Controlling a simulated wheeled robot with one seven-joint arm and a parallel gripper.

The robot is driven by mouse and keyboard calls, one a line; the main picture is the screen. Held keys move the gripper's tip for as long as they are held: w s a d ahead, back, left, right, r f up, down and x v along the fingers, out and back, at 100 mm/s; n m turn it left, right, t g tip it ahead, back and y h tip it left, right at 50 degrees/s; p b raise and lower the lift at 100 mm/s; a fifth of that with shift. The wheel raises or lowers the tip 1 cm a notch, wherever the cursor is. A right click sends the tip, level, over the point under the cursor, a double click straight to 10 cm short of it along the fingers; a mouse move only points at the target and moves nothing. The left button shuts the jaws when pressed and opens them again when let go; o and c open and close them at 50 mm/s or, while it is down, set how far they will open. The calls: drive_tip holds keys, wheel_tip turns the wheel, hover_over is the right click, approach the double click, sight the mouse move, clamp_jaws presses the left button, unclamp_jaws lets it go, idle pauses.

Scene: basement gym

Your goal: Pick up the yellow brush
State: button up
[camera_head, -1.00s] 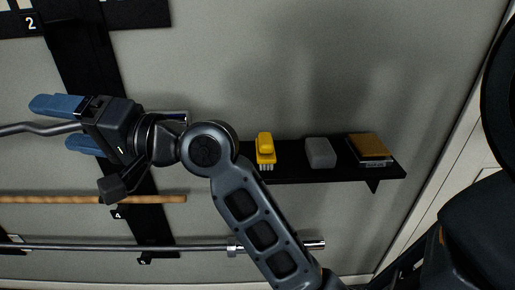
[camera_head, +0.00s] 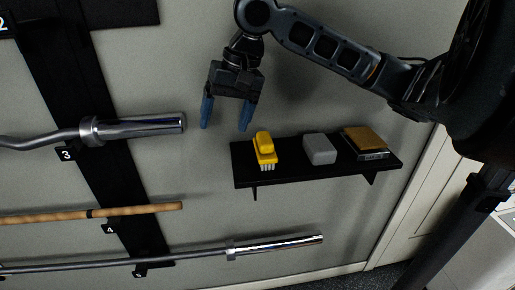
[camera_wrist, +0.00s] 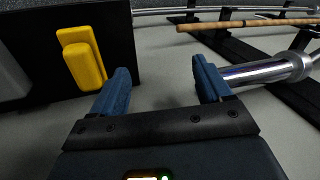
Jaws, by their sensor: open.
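The yellow brush (camera_head: 264,148) stands at the left end of a black wall shelf (camera_head: 300,174), its pale bristles showing at the lower front. My gripper (camera_head: 225,127) is open and empty, its blue fingers pointing down, above and to the left of the brush and apart from it. In the wrist view the yellow brush (camera_wrist: 83,58) lies to the left of my open gripper (camera_wrist: 163,80), outside the fingers. Its bristles are hidden there.
A grey block (camera_head: 320,149) and a brown-topped stack (camera_head: 366,142) sit to the right on the shelf. Left are a thick-ended metal bar (camera_head: 140,126), a wooden rod (camera_head: 140,210) and a long bar (camera_head: 190,256) on black holders. The wall above the shelf is clear.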

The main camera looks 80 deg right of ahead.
sight(265, 137)
drive_tip(key=s+d+g, duration=0.1)
drive_tip(key=s, duration=0.1)
drive_tip(key=s+d+m+g, duration=0.1)
drive_tip(key=s+d, duration=0.1)
drive_tip(key=s, duration=0.1)
drive_tip(key=s+d+g+h, duration=0.1)
drive_tip(key=s, duration=0.1)
drive_tip(key=shift+s+d+f+m, duration=0.15)
drive_tip(key=shift+d+f+m, duration=0.1)
drive_tip(key=shift+m, duration=0.15)
drive_tip(key=shift+s+d+f, duration=0.1)
drive_tip(key=shift+s+f, duration=0.05)
drive_tip(key=shift+s, duration=0.15)
drive_tip(key=shift+s+f, duration=0.1)
drive_tip(key=shift+f, duration=0.25)
drive_tip(key=shift+w+f, duration=0.2)
drive_tip(key=shift+f, duration=1.5)
drive_tip(key=shift+w+f, duration=0.15)
drive_tip(key=shift+f, duration=1.5)
drive_tip(key=c, duration=1.2)
